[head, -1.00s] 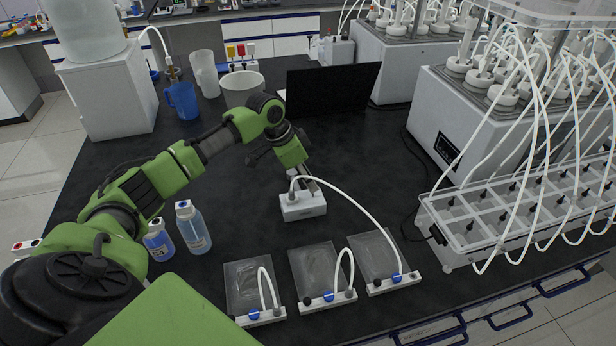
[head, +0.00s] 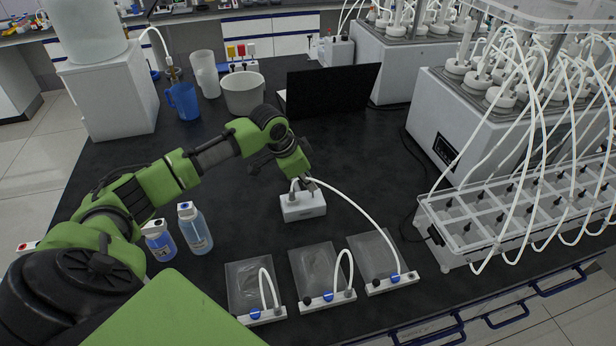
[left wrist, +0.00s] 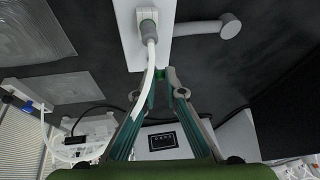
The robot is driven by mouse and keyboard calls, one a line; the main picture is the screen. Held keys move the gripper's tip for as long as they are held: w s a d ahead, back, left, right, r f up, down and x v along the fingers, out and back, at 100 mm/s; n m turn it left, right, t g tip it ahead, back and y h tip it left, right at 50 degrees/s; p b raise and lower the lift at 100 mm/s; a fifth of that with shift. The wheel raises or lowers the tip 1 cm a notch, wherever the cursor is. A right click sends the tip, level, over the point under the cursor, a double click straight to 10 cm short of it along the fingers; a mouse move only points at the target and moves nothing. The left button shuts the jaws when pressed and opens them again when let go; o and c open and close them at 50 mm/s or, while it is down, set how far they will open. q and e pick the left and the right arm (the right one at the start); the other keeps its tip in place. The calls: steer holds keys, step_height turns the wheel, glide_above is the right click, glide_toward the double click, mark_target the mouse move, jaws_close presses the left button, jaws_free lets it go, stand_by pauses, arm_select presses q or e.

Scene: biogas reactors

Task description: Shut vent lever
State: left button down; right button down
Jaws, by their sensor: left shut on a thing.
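A small white box (head: 303,206) stands on the black bench with grey fittings on top and a thin white tube (head: 350,200). In the left wrist view the white box (left wrist: 133,50) carries a tube connector (left wrist: 148,24), and a grey lever (left wrist: 200,28) with a round end sticks out to the right. My left gripper (head: 308,178) is just above the box, beside the tube. In the left wrist view its fingertips (left wrist: 166,76) are close together below the lever, apart from it in the picture. What they close on is unclear. My right gripper is not in view.
Flat clear bags (head: 318,270) with white end bars lie in front of the box. Two blue-liquid bottles (head: 194,229) stand to the left. A laptop (head: 332,90) and a grey bucket (head: 243,92) are behind. A tubed reactor rack (head: 500,215) is at the right.

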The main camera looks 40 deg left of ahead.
arm_select(q)
steer(key=shift+s+d+r+t+y+p, duration=0.15)
steer(key=shift+s+d+t+y+p, duration=0.3)
steer(key=shift+y+p, duration=0.2)
steer(key=shift+s+d+m+t+y, duration=0.1)
steer(key=shift+d+m+t+y, duration=0.2)
steer(key=shift+t, duration=0.15)
steer(key=shift+s+d+f+t+y, duration=0.3)
steer(key=shift+t+y, duration=0.15)
steer(key=shift+t, duration=0.05)
steer(key=shift+s+d+f+m+t+y+b, duration=0.4)
steer(key=shift+d+t+y+b, duration=0.1)
steer(key=shift+t+y, duration=0.35)
steer(key=shift+s+d+f+t+y+b, duration=0.25)
steer(key=shift+t+y+b, duration=0.35)
steer(key=shift+b, duration=0.25)
steer(key=shift+s+d+m+t+y+b, duration=0.15)
steer(key=shift+m+t+y+b, duration=0.2)
steer(key=shift+t+b, duration=0.2)
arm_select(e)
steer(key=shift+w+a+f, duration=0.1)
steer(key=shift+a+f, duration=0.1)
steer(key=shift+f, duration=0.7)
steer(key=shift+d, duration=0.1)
arm_select(q)
steer(key=c, duration=2.1)
jaws_free()
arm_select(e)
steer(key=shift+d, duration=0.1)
